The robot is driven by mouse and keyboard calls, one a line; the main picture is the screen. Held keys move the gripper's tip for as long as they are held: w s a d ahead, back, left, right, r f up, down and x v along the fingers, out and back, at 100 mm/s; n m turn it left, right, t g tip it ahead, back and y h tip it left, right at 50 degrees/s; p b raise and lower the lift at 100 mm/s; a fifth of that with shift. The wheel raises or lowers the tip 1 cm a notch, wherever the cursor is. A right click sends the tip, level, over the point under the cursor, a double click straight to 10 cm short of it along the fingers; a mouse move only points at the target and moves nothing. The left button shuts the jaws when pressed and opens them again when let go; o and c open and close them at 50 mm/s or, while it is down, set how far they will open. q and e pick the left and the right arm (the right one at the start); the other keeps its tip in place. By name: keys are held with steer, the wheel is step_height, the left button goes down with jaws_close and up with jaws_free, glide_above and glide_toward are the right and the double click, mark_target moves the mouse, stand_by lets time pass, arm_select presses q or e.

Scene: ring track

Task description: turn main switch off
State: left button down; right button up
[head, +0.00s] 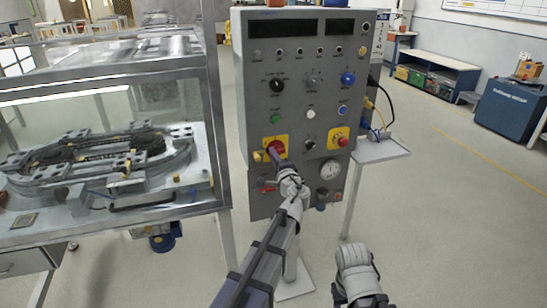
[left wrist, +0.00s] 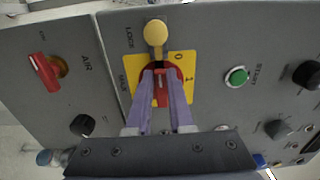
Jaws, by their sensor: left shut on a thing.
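The main switch is a red rotary handle (head: 276,146) on a yellow plate (head: 283,140), low on the left of the grey control panel (head: 301,70). In the left wrist view the red handle (left wrist: 161,88) sits between the fingers of my left gripper (left wrist: 161,85), which is shut on it. The plate there carries the marks 0 and 1; the fingers partly cover the handle, and I cannot tell which mark it points at. A yellow knob-like part (left wrist: 156,32) sits beside the handle at the label LOCK.
A red AIR handle (left wrist: 45,73) and a green button (left wrist: 237,76) flank the switch. A red knob on yellow (head: 339,138) and a gauge (head: 330,170) are nearby. A glass-walled ring track (head: 105,160) stands left; a small side shelf (head: 382,150) juts out right.

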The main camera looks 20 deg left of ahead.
arm_select(q)
steer(key=shift+s, duration=0.1)
steer(key=c, duration=0.8)
jaws_free()
steer(key=v, duration=0.7)
steer(key=shift+s+d, duration=0.25)
steer(key=shift+s, duration=0.05)
